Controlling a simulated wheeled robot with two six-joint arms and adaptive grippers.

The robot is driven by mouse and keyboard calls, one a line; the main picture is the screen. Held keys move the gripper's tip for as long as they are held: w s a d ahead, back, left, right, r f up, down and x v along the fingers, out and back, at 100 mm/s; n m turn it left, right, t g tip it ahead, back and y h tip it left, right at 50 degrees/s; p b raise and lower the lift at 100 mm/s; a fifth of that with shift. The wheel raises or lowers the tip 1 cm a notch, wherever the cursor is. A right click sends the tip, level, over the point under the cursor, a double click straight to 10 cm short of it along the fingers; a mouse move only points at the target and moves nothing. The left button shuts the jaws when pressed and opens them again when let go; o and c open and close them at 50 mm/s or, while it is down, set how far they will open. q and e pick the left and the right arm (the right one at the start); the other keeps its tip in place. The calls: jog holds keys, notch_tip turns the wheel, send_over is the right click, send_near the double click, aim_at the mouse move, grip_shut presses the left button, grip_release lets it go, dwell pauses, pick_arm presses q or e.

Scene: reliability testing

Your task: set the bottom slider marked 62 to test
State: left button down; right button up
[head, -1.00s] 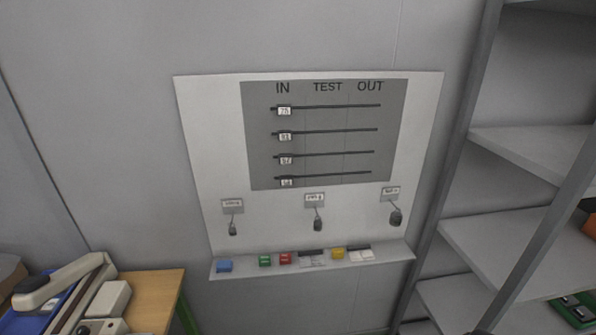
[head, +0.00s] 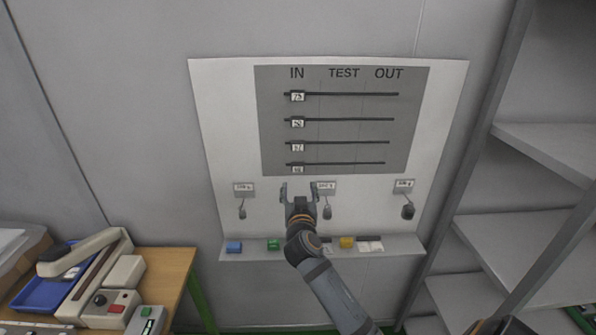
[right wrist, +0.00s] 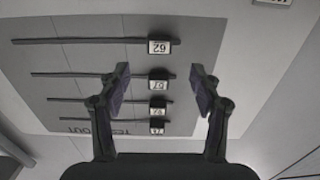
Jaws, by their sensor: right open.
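The board (head: 418,120) has rails under the labels IN, TEST and OUT. The bottom slider (head: 298,168) sits at the IN end of the lowest rail (head: 345,163). In the right wrist view, where the board appears upside down, its tag reads 62 (right wrist: 160,47). My right gripper (head: 299,188) is open and empty, just below the bottom slider in the head view. In the right wrist view its fingers (right wrist: 159,72) stand apart on either side of the slider column, with the 62 slider beyond their tips. My left gripper is not in view.
The other sliders (head: 298,97) also sit at the IN end. A ledge (head: 260,254) holds small coloured blocks. Metal shelving (head: 548,145) stands right; a wooden table (head: 165,272) with equipment stands left.

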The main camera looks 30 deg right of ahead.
aim_at(298, 169)
jog(key=p+x, duration=0.1)
jog(key=x, duration=0.2)
jog(key=p+x, duration=0.1)
jog(key=x, duration=0.3)
jog(key=p+x, duration=0.1)
jog(key=x, duration=0.2)
jog(key=shift+w+d+r+p, duration=0.2)
jog(key=shift+r+p, duration=0.15)
jog(key=shift+r, duration=0.05)
grip_shut()
